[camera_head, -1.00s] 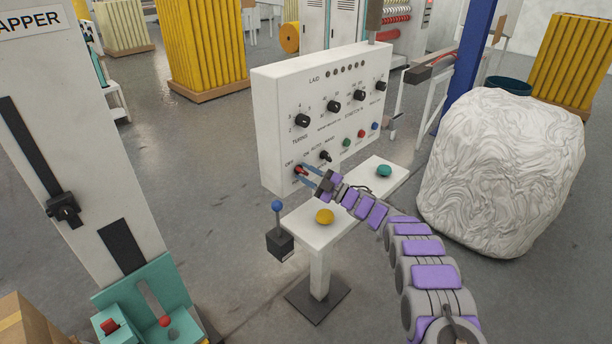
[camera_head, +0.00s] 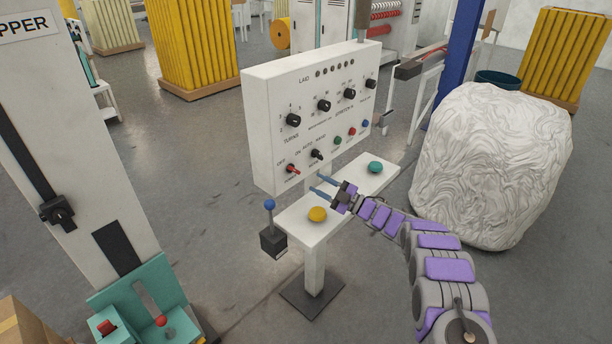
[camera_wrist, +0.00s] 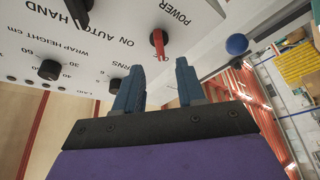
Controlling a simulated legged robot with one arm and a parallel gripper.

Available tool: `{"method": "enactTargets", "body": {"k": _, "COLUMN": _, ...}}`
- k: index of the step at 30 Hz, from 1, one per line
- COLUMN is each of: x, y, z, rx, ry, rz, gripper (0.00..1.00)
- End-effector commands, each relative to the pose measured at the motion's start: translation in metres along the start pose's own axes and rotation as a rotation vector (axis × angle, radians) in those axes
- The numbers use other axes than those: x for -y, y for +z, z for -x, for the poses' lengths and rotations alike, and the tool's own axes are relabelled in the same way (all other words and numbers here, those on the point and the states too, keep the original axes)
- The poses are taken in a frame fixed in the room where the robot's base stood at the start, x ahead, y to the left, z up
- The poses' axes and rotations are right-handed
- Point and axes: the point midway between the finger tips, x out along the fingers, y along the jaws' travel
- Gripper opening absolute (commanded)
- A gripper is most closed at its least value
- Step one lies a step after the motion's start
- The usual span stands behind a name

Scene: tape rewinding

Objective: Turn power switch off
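The red power switch (camera_head: 293,169) is at the lower left of the white control panel (camera_head: 262,130), by the OFF label. In the wrist view the red switch (camera_wrist: 160,43) shows near the POWER label, its lever pointing toward my gripper. I cannot tell which setting it marks. My gripper (camera_head: 316,185) is open and empty, to the right of and below the switch, apart from it. In the wrist view its two blue fingers (camera_wrist: 159,66) are spread, with the switch beyond their tips.
A white shelf (camera_head: 345,197) below the panel carries a yellow button (camera_head: 317,214) and a green button (camera_head: 375,167). A blue-knobbed lever (camera_head: 269,205) stands at its left end. A black selector knob (camera_head: 317,154) is right of the switch. A large wrapped bundle (camera_head: 490,165) stands at right.

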Motion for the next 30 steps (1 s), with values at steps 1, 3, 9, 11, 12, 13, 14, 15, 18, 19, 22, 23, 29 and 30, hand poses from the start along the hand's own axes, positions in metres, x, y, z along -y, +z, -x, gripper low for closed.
{"method": "enactTargets", "body": {"k": 1, "x": -0.002, "y": -0.001, "z": 0.012, "rx": 0.003, "ry": 0.001, "rz": 0.0, "gripper": 0.39}}
{"method": "enactTargets", "body": {"k": 3, "x": -0.003, "y": -0.001, "z": 0.028, "rx": 0.0, "ry": 0.002, "rz": 0.001, "gripper": 0.39}}
{"method": "enactTargets", "body": {"k": 9, "x": -0.002, "y": -0.001, "z": 0.066, "rx": 0.002, "ry": 0.002, "rz": 0.002, "gripper": 0.39}}
{"method": "enactTargets", "body": {"k": 11, "x": -0.002, "y": 0.0, "z": 0.075, "rx": 0.001, "ry": 0.002, "rz": 0.002, "gripper": 0.39}}
{"method": "enactTargets", "body": {"k": 12, "x": -0.002, "y": 0.0, "z": 0.079, "rx": 0.0, "ry": 0.001, "rz": 0.002, "gripper": 0.39}}
{"method": "enactTargets", "body": {"k": 13, "x": -0.002, "y": 0.0, "z": 0.082, "rx": -0.001, "ry": 0.001, "rz": 0.002, "gripper": 0.39}}
{"method": "enactTargets", "body": {"k": 14, "x": -0.002, "y": -0.001, "z": 0.084, "rx": -0.001, "ry": 0.001, "rz": 0.002, "gripper": 0.39}}
{"method": "enactTargets", "body": {"k": 15, "x": -0.002, "y": -0.001, "z": 0.087, "rx": -0.002, "ry": 0.001, "rz": 0.003, "gripper": 0.39}}
{"method": "enactTargets", "body": {"k": 18, "x": -0.001, "y": -0.001, "z": 0.091, "rx": -0.002, "ry": 0.001, "rz": 0.003, "gripper": 0.39}}
{"method": "enactTargets", "body": {"k": 19, "x": -0.001, "y": -0.001, "z": 0.091, "rx": -0.003, "ry": 0.0, "rz": 0.003, "gripper": 0.39}}
{"method": "enactTargets", "body": {"k": 22, "x": -0.001, "y": -0.001, "z": 0.092, "rx": -0.003, "ry": 0.0, "rz": 0.003, "gripper": 0.39}}
{"method": "enactTargets", "body": {"k": 23, "x": -0.001, "y": -0.001, "z": 0.092, "rx": -0.003, "ry": 0.0, "rz": 0.003, "gripper": 0.39}}
{"method": "enactTargets", "body": {"k": 29, "x": -0.001, "y": 0.0, "z": 0.091, "rx": -0.002, "ry": 0.0, "rz": 0.003, "gripper": 0.39}}
{"method": "enactTargets", "body": {"k": 30, "x": -0.001, "y": 0.0, "z": 0.091, "rx": -0.002, "ry": 0.0, "rz": 0.003, "gripper": 0.39}}
